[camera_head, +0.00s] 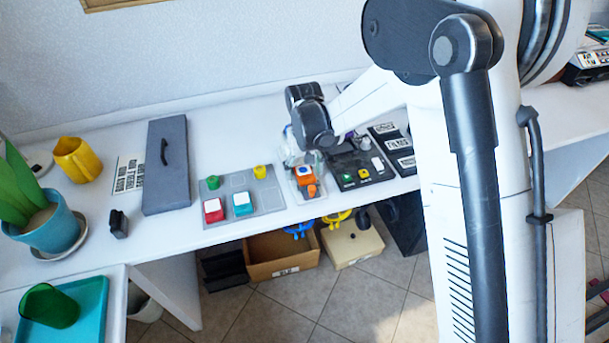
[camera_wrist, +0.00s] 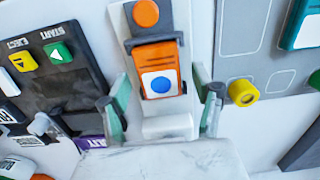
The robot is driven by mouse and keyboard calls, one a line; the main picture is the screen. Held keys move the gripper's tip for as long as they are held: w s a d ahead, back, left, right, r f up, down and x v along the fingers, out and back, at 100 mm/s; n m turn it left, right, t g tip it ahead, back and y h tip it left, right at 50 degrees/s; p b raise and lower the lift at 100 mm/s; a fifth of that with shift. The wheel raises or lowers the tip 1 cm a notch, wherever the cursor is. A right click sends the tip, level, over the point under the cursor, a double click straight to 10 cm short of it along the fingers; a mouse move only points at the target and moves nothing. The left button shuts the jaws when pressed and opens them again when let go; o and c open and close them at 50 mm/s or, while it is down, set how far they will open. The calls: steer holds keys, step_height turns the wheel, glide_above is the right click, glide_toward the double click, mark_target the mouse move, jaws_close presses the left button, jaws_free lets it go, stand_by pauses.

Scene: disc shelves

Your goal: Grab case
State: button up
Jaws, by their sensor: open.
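An orange case (camera_wrist: 158,74) with a white label and a blue dot stands in a dark holder (camera_wrist: 133,46) on a pale stand; it also shows in the head view (camera_head: 303,174). My gripper (camera_wrist: 160,100) is open, with one greenish finger on each side of the case's lower part. Gaps show between both fingers and the case, so it is not held. In the head view my gripper (camera_head: 298,148) is just behind the case, above the table. A red case (camera_head: 213,210) and a teal case (camera_head: 242,203) sit on the grey board to the left.
An orange button (camera_wrist: 145,13) is beyond the case. The grey board (camera_head: 268,198) has a yellow button (camera_wrist: 243,93). A black panel (camera_head: 347,182) with START and EJECT buttons is on the other side. A grey handled box (camera_head: 165,190) and a yellow mug (camera_head: 77,159) are farther left.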

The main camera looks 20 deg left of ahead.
steer(key=c, duration=1.3)
steer(key=shift+c, duration=0.2)
